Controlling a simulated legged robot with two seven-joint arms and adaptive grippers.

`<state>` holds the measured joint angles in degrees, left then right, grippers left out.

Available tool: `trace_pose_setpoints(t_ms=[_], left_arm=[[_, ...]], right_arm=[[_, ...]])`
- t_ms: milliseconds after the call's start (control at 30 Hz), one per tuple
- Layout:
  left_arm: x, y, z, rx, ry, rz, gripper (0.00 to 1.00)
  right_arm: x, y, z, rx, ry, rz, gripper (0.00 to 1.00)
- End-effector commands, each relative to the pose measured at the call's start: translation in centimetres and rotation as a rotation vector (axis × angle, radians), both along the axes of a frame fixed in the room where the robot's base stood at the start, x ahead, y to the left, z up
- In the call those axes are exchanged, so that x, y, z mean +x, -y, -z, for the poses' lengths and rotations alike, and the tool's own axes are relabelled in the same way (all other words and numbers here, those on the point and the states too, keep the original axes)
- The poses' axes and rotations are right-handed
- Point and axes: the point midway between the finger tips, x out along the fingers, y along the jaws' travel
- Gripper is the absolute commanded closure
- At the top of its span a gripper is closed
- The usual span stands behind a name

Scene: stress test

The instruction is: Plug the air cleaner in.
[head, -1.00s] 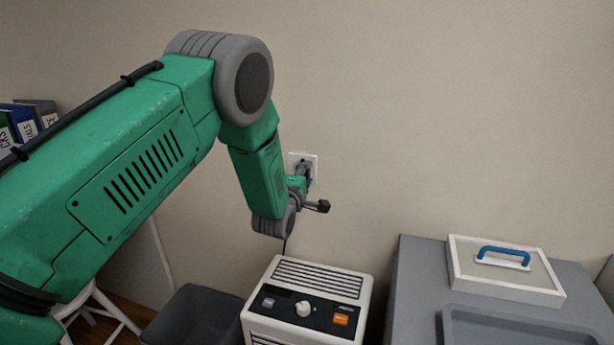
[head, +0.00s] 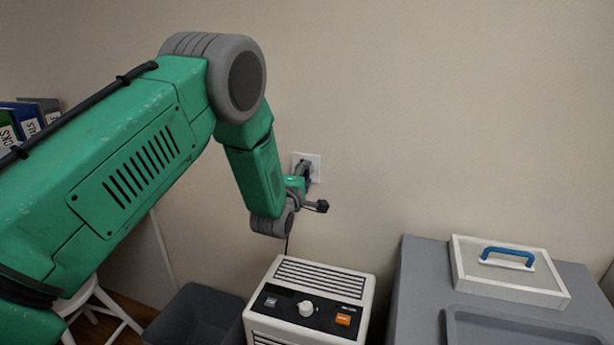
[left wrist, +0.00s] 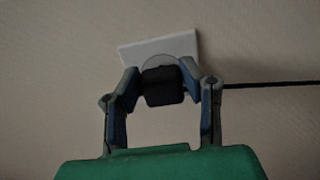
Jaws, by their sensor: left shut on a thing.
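The air cleaner (head: 310,300) is a cream box with a dark control panel, standing low against the wall. A white wall outlet (head: 314,160) is above it; its plate also shows in the left wrist view (left wrist: 140,54). My left gripper (head: 305,177) is at the outlet. In the left wrist view my left gripper (left wrist: 161,86) is shut on a black plug (left wrist: 162,88), with a finger on each side. The plug is right in front of the socket's round recess; I cannot tell how deep it sits. My right gripper is not in view.
A dark bin (head: 190,318) stands left of the air cleaner. A grey cabinet (head: 420,290) to the right bears a white lidded box (head: 510,284) with a blue handle and a grey tray. A white stool (head: 100,305) and binders are at the left.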

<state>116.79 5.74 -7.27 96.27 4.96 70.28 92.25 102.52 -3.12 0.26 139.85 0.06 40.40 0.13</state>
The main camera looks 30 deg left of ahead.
Motion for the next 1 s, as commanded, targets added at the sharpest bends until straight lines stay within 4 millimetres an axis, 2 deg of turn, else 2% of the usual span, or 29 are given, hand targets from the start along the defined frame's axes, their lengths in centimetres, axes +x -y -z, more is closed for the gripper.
trace_pose_setpoints(t_ms=[467, 1000], left_arm=[[0.0, -0.1, 0.0, 0.001, -0.001, -0.001, 1.00], [1.0, -0.4, 0.1, -0.001, -0.001, -0.001, 1.00]], right_arm=[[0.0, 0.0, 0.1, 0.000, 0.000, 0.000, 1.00], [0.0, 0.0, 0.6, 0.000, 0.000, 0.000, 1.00]])
